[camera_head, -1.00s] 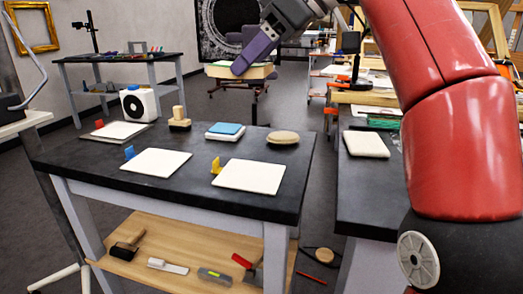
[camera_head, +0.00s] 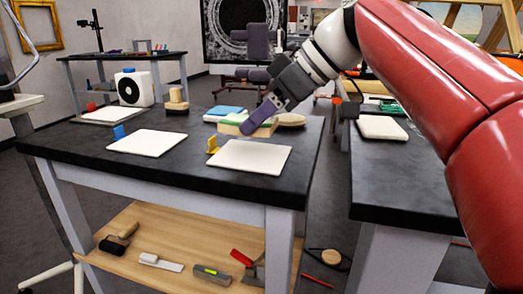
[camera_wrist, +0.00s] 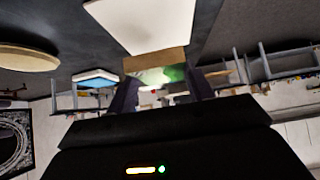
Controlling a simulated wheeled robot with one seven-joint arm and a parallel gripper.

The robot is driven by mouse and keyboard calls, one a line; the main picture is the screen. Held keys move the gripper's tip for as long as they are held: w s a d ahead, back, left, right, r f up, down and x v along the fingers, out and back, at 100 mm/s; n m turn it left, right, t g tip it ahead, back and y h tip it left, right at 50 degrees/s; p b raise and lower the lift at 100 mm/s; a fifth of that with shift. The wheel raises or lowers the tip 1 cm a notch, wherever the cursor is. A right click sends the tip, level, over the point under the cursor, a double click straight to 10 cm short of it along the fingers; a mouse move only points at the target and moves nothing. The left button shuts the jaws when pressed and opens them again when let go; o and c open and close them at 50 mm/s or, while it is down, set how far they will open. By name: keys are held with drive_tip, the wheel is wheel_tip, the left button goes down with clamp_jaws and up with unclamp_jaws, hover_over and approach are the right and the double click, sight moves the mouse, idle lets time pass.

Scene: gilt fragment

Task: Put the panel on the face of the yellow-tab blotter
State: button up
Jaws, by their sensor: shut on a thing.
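The panel (camera_head: 232,127), a pale wooden-edged block with a green face, is gripped above the table behind the yellow-tab blotter. My gripper (camera_head: 256,121) is shut on the panel. The yellow-tab blotter (camera_head: 252,158) is a flat white square whose bare face is in view, with a yellow tab (camera_head: 212,145) at its left corner. The panel looks apart from it, though the height of the gap is hard to tell. In the wrist view the panel (camera_wrist: 155,64) sits between the fingers, with a white sheet (camera_wrist: 145,22) beyond it.
A blue-tab blotter (camera_head: 147,143) lies to the left and a red-tab one (camera_head: 112,116) behind it. A wooden stamp-like block (camera_head: 177,101), a blue-topped pad (camera_head: 224,110) and a round disc (camera_head: 291,120) stand at the back. The table's front edge is clear.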

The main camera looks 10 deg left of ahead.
sight(274, 126)
drive_tip(key=shift+f+b, duration=0.6)
drive_tip(key=shift+f, duration=1.5)
drive_tip(key=shift+f, duration=0.2)
drive_tip(key=o, duration=1)
drive_tip(key=shift+o, duration=0.2)
drive_tip(key=shift+r, duration=0.1)
drive_tip(key=shift+d+r, duration=0.2)
drive_tip(key=shift+r, duration=0.15)
drive_tip(key=p+v, duration=0.2)
drive_tip(key=v, duration=0.9)
drive_tip(key=shift+d, duration=0.15)
drive_tip(key=shift+s+r, duration=0.1)
